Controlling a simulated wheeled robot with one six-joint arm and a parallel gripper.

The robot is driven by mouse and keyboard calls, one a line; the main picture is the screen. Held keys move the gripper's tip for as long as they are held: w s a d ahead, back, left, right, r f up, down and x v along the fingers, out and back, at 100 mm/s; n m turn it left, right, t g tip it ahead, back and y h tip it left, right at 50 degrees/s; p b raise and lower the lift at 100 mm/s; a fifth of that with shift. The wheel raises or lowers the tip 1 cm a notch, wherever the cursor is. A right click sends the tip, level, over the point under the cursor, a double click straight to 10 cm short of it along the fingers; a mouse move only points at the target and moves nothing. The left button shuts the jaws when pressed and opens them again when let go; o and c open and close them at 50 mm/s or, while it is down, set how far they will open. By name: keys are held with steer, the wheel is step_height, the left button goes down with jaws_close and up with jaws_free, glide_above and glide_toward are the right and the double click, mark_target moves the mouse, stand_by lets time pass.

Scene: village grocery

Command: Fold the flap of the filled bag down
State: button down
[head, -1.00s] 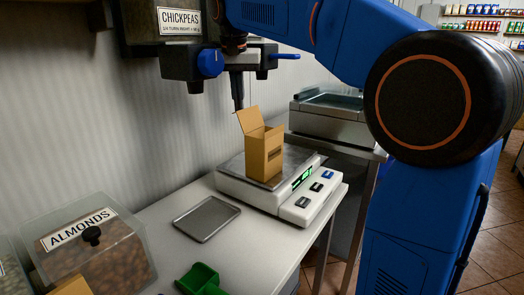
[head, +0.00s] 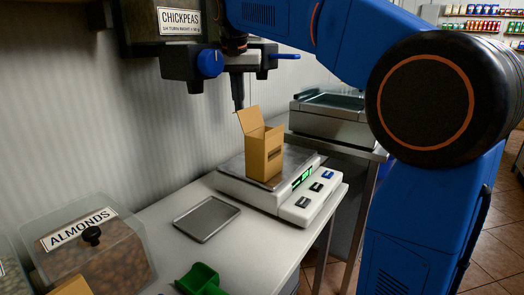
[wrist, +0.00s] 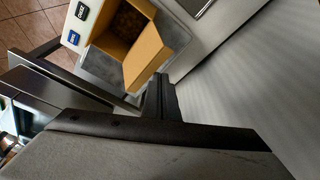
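The brown paper bag (head: 264,155) stands upright on the scale's steel plate (head: 228,168). Its flap (head: 250,120) is raised and leans left, and the top is open. In the wrist view the bag's mouth shows brown contents (wrist: 130,22) inside, and the flap (wrist: 157,55) points towards my gripper (wrist: 160,82). In the head view my gripper (head: 238,106) points down just above and left of the flap. Its fingers look together, with nothing between them. The fingertips are very close to the flap's edge; I cannot tell whether they touch it.
The white scale (head: 300,205) has a lit green display. A metal tray (head: 207,218) lies left of it on the counter. A chickpeas dispenser (head: 178,20) hangs above, behind my wrist. An almonds bin (head: 90,260) and a green scoop (head: 203,280) are at the front.

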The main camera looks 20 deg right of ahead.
steer(key=shift+f, duration=0.2)
steer(key=shift+f, duration=0.45)
steer(key=shift+f, duration=0.1)
stand_by(1.2)
steer(key=shift+f, duration=0.5)
steer(key=shift+f, duration=0.25)
stand_by(0.9)
steer(key=shift+f, duration=0.4)
steer(key=shift+w, duration=0.1)
step_height(320, 180, up, 6)
steer(key=w, duration=0.1)
steer(key=shift+a, duration=0.45)
